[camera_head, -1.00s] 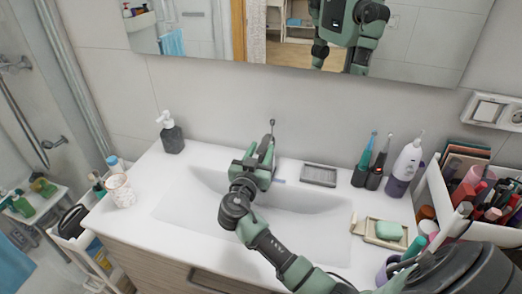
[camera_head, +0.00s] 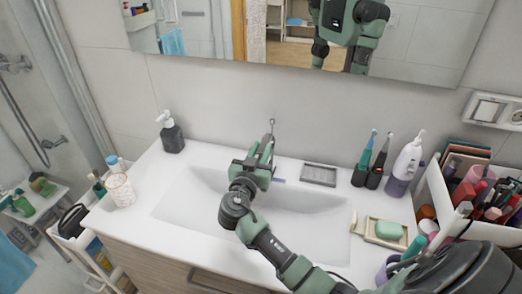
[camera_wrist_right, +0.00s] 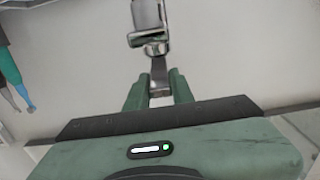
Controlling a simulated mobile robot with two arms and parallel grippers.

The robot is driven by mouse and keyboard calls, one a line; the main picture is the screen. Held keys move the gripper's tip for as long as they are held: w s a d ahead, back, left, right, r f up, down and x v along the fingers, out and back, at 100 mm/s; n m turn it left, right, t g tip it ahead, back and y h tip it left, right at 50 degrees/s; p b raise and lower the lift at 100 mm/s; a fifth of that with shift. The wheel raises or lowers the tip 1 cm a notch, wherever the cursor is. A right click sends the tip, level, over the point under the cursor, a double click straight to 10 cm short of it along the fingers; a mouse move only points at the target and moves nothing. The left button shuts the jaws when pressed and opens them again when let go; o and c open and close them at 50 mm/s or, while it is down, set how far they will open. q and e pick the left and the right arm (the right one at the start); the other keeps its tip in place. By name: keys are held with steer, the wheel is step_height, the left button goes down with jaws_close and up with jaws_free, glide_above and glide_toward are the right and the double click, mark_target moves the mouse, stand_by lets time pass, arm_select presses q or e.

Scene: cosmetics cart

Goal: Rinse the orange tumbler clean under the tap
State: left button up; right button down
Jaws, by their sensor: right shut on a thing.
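My right gripper (camera_head: 264,152) is at the tap (camera_head: 271,124) behind the basin, with the tap's thin upper end showing above it. In the right wrist view, the two green fingers (camera_wrist_right: 158,90) are shut on a narrow metal part of the tap (camera_wrist_right: 151,28). The tap's body is largely hidden by the gripper in the head view. No plainly orange tumbler can be made out; a pale speckled cup (camera_head: 120,190) stands at the counter's left end. No water stream is visible. My left gripper is not in view.
The white basin (camera_head: 185,208) looks empty. A dark soap dispenser (camera_head: 172,138) stands back left. A grey dish (camera_head: 319,175), electric toothbrushes (camera_head: 377,170) and a soap dish (camera_head: 366,232) stand to the right. A cosmetics box (camera_head: 448,215) crowds the right end.

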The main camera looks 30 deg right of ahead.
stand_by(0.6)
steer(key=shift+r+g+y+p, duration=0.3)
steer(key=shift+r+p, duration=0.15)
steer(key=shift+r, duration=0.05)
steer(key=shift+w+d+r+g+y+p, duration=0.1)
steer(key=shift+r+g+y+p, duration=0.2)
steer(key=shift+g+y+p, duration=0.15)
steer(key=c, duration=1.2)
jaws_free()
